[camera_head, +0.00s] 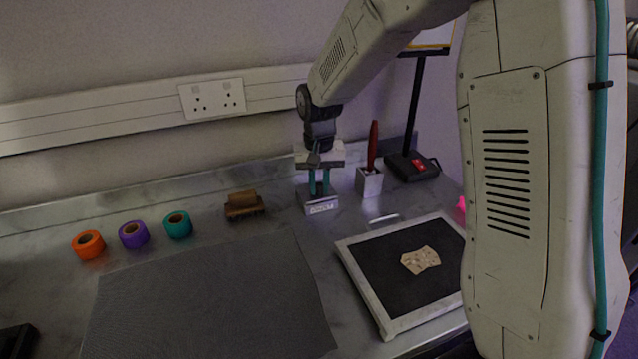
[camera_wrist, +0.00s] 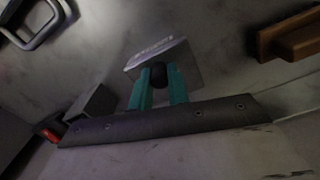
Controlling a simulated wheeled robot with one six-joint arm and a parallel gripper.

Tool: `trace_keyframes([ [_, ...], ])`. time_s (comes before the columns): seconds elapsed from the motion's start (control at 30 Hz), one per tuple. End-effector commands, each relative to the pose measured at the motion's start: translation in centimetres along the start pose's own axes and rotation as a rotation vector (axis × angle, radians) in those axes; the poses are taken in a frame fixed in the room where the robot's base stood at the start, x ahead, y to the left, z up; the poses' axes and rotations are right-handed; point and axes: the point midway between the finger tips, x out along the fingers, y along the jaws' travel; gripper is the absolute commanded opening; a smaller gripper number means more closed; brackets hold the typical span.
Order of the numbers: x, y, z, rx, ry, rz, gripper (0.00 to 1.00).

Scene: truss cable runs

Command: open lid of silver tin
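My gripper (camera_head: 319,160) points down over a small silver labelled block (camera_head: 321,207) at the back of the bench.
A red-handled tool (camera_head: 373,142) stands in a grey block (camera_head: 369,183) close right. A framed black tray (camera_head: 368,278) holds a beige piece (camera_head: 420,260). A grey mat (camera_head: 210,305) is bare.

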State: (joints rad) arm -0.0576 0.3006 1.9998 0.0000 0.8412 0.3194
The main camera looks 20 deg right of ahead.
Motion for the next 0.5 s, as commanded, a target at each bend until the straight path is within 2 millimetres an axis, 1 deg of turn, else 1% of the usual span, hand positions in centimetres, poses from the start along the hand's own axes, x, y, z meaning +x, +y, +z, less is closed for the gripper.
trace_keyframes([
  [0.27, -0.23, -0.06, -0.23, 0.000, -0.037, 0.010, 0.00],
  [0.5, -0.97, -0.26, -0.91, 0.000, -0.169, 0.045, 0.00],
])
